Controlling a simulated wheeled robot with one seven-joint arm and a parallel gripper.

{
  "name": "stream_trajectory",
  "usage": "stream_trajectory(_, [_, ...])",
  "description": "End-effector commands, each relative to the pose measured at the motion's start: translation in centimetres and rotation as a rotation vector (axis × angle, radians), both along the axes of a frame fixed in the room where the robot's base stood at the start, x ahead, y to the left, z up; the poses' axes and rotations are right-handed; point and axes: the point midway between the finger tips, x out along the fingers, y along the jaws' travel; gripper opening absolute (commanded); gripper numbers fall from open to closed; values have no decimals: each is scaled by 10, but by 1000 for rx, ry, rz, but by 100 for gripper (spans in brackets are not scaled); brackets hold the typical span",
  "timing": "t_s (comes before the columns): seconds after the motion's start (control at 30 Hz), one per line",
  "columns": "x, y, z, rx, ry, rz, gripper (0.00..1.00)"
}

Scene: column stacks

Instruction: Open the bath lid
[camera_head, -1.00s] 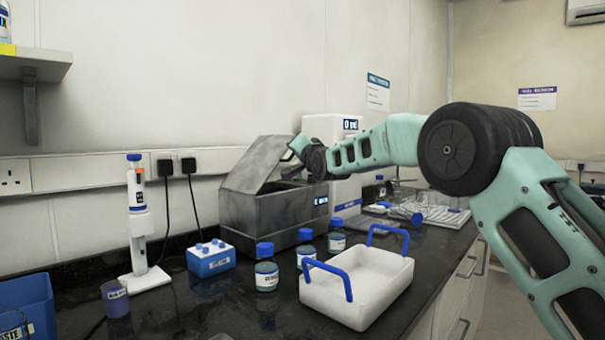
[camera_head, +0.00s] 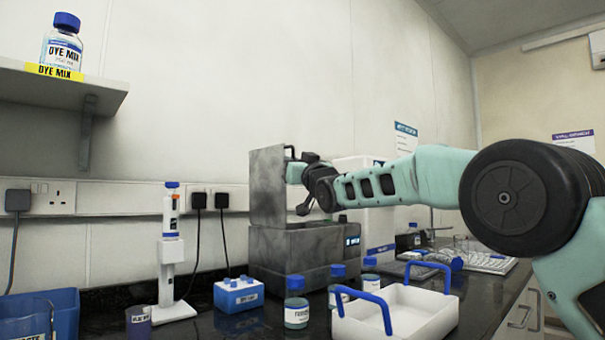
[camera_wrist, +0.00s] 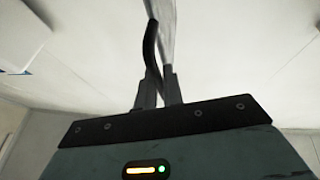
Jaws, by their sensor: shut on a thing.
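The grey metal bath (camera_head: 300,252) stands on the dark bench against the wall, with a small lit display on its front right. Its lid (camera_head: 267,188) stands about upright above the bath's left side. My gripper (camera_head: 298,178) is at the lid's right face, near the dark handle (camera_head: 288,152). In the wrist view, the gripper's fingers (camera_wrist: 160,88) are shut on the dark curved handle (camera_wrist: 151,45), with the lid (camera_wrist: 165,15) seen edge-on beyond it. The inside of the bath is hidden.
A white tray with blue handles (camera_head: 418,311), blue-capped bottles (camera_head: 297,308), a blue rack (camera_head: 238,295) and a pipette on a stand (camera_head: 171,250) stand in front and left. A wall shelf (camera_head: 60,87) holds a DYE MIX bottle (camera_head: 62,45). The space above the bath's right is taken by my arm.

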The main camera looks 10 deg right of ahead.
Motion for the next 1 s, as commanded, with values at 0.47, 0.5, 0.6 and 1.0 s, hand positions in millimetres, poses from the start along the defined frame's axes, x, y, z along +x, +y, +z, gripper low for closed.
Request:
stream_trajectory(0.47, [-8, 13, -3, -72, -47, 0, 0])
stream_trajectory(0.5, [-8, 13, -3, -72, -47, 0, 0])
stream_trajectory(0.6, [-8, 13, -3, -72, -46, 0, 0])
stream_trajectory(1.0, [-8, 13, -3, -71, -46, 2, 30])
